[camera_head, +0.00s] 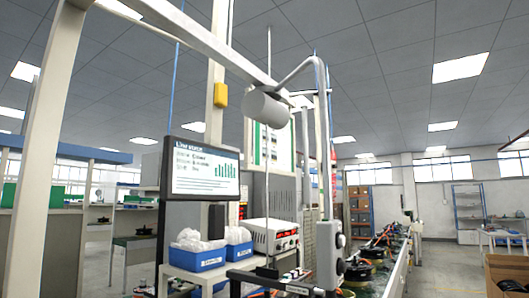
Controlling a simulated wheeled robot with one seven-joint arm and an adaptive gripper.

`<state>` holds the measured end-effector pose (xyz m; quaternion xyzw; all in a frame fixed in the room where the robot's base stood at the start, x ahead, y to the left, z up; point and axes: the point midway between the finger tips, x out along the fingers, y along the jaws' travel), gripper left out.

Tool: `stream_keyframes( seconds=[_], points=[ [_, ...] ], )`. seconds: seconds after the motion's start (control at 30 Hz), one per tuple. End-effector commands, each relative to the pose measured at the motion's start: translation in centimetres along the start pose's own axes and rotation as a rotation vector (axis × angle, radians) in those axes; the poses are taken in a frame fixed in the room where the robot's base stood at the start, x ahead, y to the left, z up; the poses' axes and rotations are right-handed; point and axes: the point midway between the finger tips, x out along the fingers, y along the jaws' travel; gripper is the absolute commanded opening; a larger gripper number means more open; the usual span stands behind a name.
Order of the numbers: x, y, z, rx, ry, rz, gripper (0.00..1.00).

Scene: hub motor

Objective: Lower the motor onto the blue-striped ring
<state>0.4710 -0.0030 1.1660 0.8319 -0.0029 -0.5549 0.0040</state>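Several dark round parts with orange wires, which look like hub motors (360,270), lie on a long bench or line at the lower right. They are small and partly hidden. I cannot tell which is the task's motor. I cannot make out a blue-striped ring in this view. My gripper does not show, so its place relative to the motor and ring is hidden.
A monitor (203,172), blue bins (198,259) with white bags and a power supply (270,237) stand at the centre-left workstation. A grey cylinder (267,109) hangs on a bent pipe. A cardboard box (506,275) stands lower right; floor (440,262) is clear beside it.

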Motion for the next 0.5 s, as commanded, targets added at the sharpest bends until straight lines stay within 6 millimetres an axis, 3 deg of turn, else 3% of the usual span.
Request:
stream_keyframes(
  seconds=[0.1,0.27,0.5],
  points=[
    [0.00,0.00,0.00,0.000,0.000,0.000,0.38],
    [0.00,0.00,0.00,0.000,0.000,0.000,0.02],
    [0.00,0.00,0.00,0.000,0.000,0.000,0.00]
  ],
)
